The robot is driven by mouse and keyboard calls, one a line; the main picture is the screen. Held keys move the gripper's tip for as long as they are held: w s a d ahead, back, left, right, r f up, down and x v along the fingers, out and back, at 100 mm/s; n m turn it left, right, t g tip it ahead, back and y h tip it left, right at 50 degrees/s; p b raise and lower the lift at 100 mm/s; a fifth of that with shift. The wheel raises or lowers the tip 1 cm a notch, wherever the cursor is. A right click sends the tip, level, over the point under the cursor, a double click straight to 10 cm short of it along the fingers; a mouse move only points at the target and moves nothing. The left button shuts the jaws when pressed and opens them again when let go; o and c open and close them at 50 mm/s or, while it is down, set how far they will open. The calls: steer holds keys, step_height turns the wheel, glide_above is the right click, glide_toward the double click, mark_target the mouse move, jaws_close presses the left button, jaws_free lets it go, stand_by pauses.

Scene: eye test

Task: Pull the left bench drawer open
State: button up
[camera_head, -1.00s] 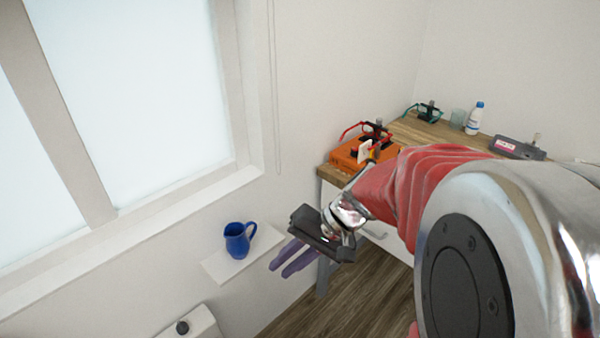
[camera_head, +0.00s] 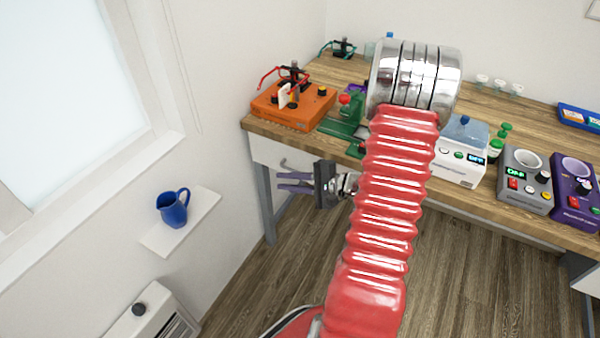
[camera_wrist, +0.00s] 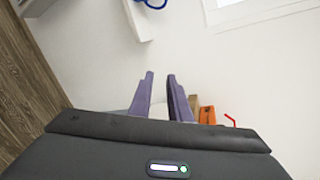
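The left bench drawer (camera_head: 263,152) has a white front under the left end of the wooden bench. It looks shut. Its grey curved handle (camera_head: 286,164) shows partly, with its right part hidden behind my gripper and arm. My gripper (camera_head: 279,182) is in front of the drawer, its purple fingers pointing left in the head view. They look just below the handle in the picture; I cannot tell how far in front. In the wrist view my gripper (camera_wrist: 160,75) shows a gap between the fingertips with nothing in it. No handle is recognisable there.
On the bench (camera_head: 470,191) stand an orange box (camera_head: 290,112), a white device (camera_head: 458,168), a grey device (camera_head: 524,186) and a purple device (camera_head: 574,195). A blue jug (camera_head: 172,210) stands on a wall shelf (camera_head: 200,218) to the left. The floor below is clear.

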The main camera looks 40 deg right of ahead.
steer(key=s+d+f+m+t+h, duration=0.1)
steer(key=s+d+f+m+h, duration=0.1)
steer(key=d, duration=0.4)
steer(key=s+d+f+m+t+h, duration=0.1)
steer(key=s+d+f+m+h, duration=0.2)
steer(key=d+f, duration=0.3)
steer(key=shift+d+f+m+h, duration=0.2)
steer(key=shift+m+h, duration=0.2)
steer(key=shift+h, duration=0.1)
steer(key=shift+w, duration=0.15)
steer(key=x, duration=1.3)
steer(key=shift+w+a+r, duration=0.1)
steer(key=shift+w, duration=0.25)
steer(key=shift+c, duration=0.5)
jaws_close()
